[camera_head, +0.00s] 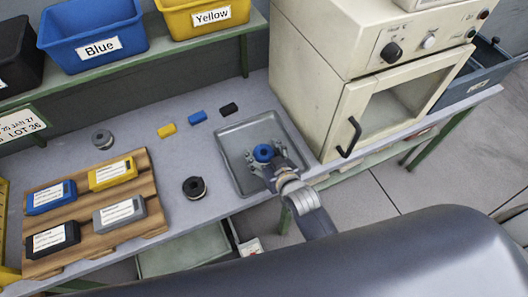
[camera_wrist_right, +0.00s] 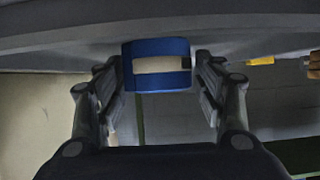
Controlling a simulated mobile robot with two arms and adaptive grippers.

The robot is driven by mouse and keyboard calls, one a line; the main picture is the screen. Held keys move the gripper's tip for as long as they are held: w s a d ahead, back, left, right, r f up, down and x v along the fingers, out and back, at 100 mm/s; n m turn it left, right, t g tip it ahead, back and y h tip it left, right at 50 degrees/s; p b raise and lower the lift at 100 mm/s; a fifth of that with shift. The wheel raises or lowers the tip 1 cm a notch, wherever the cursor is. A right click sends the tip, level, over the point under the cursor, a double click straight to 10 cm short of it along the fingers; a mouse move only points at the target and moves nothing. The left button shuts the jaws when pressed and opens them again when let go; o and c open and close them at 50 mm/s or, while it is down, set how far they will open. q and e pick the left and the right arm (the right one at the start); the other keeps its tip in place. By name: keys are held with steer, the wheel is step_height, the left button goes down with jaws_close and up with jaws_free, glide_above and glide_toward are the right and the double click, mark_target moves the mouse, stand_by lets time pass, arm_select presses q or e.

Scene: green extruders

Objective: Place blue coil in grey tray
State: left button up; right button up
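The blue coil (camera_head: 263,152) is in the grey tray (camera_head: 231,181), at the tray's middle. My right gripper (camera_head: 266,160) reaches into the tray from the front with its fingers spread on either side of the coil. The right wrist view shows the blue coil (camera_wrist_right: 157,85), with a pale label band, between the fingertips of my right gripper (camera_wrist_right: 159,75). The fingers look open, with a narrow gap beside the coil on the right. The coil appears to sit on the tray floor. My left gripper is not in view.
A cream oven (camera_head: 375,90) stands close right of the tray. A black coil (camera_head: 195,188) and a grey coil (camera_head: 102,139) lie on the table to the left, near a wooden board (camera_head: 150,222) with labelled blocks. Small yellow, blue and black blocks lie behind.

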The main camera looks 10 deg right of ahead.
steer(key=shift+r, duration=0.1)
steer(key=b+v, duration=0.1)
steer(key=v, duration=1.1)
steer(key=shift+d, duration=0.1)
stand_by(0.4)
